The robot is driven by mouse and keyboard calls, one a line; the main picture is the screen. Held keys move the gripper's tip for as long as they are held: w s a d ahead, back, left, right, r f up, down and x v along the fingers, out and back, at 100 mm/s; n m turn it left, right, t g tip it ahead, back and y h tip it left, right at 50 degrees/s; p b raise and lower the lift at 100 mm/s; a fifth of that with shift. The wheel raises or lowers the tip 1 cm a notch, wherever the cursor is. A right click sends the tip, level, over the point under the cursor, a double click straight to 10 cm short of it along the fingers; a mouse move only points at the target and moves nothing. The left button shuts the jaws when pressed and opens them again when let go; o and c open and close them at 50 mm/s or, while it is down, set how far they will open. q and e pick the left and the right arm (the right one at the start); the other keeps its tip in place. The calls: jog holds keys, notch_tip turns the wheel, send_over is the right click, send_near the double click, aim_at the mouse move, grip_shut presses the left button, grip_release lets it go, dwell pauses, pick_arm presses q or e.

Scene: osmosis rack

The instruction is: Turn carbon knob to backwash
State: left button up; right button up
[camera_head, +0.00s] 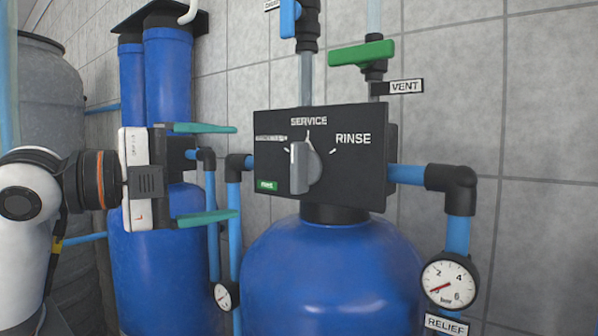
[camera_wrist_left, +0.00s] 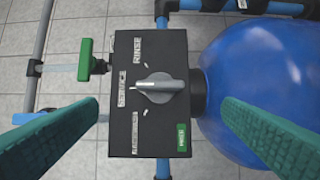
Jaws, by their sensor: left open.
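The grey knob (camera_head: 303,166) sits on the front of a black control box (camera_head: 363,175) on top of a blue tank. Its grip stands upright, with its upper end toward the SERVICE mark. RINSE is printed to the right, and a small label at the left is too blurred to read. My left gripper (camera_head: 237,171) is open and empty, left of the box and apart from the knob. In the left wrist view, the knob (camera_wrist_left: 158,88) lies ahead between the two green fingers (camera_wrist_left: 160,103). My right gripper is not in view.
The blue tank (camera_head: 330,270) stands below the box. Pipes join both sides, with a pressure gauge (camera_head: 449,284) at right. A green vent valve (camera_head: 361,54) and blue valve (camera_head: 289,18) are above. Blue filter housings (camera_head: 168,75) stand behind my left gripper. Space before the knob looks clear.

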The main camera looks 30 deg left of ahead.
aim_at(290, 166)
pick_arm(q)
jog(key=p+x, duration=0.3)
jog(key=x, duration=0.1)
jog(key=p+x, duration=0.3)
jog(key=x, duration=0.2)
jog(key=shift+w+d+r, duration=0.1)
jog(key=shift+w+r, duration=0.1)
jog(key=shift+w, duration=0.1)
jog(key=shift+w+d+f, duration=0.2)
jog(key=shift+w, duration=0.3)
jog(key=shift+c, duration=0.7)
jog(key=c, duration=0.9)
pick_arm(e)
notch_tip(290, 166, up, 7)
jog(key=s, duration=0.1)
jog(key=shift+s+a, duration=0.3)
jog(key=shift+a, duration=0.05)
